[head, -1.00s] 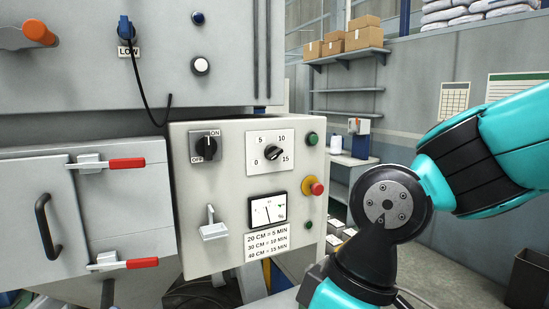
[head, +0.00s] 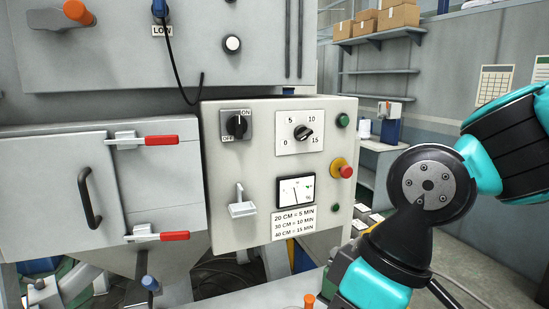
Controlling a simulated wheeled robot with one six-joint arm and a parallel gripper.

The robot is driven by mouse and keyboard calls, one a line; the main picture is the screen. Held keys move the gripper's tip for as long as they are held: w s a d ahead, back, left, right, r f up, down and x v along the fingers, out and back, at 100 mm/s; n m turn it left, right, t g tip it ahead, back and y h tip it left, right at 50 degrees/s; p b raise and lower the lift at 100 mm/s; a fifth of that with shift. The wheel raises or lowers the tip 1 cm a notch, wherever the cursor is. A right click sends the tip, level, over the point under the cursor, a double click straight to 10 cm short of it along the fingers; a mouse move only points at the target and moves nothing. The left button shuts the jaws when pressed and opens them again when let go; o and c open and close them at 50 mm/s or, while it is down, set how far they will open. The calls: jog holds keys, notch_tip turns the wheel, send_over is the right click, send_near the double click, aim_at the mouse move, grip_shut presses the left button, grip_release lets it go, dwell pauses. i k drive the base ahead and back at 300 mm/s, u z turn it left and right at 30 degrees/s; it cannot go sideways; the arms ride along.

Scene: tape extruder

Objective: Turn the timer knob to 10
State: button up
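The timer knob (head: 303,132) is a black rotary knob on a white dial plate (head: 284,148) marked 0, 5, 10 and 15. It sits on the upper part of the light grey control panel (head: 262,180). Its white pointer mark is too small to read for certain. My teal and black arm shows at the right side, to the right of the panel and apart from the knob. My gripper is not in view.
The panel also carries an ON/OFF switch (head: 237,125), green buttons, a red emergency stop (head: 345,171), a meter (head: 296,190) and a protruding grey bracket (head: 241,205). Red-handled latches (head: 161,140) stick out at the left. Shelves with boxes (head: 398,16) stand behind.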

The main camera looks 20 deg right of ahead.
aim_at(301, 133)
jog(key=k, duration=0.6)
jog(key=z, duration=0.55)
jog(key=i, duration=1.45)
jog(key=u, duration=0.75)
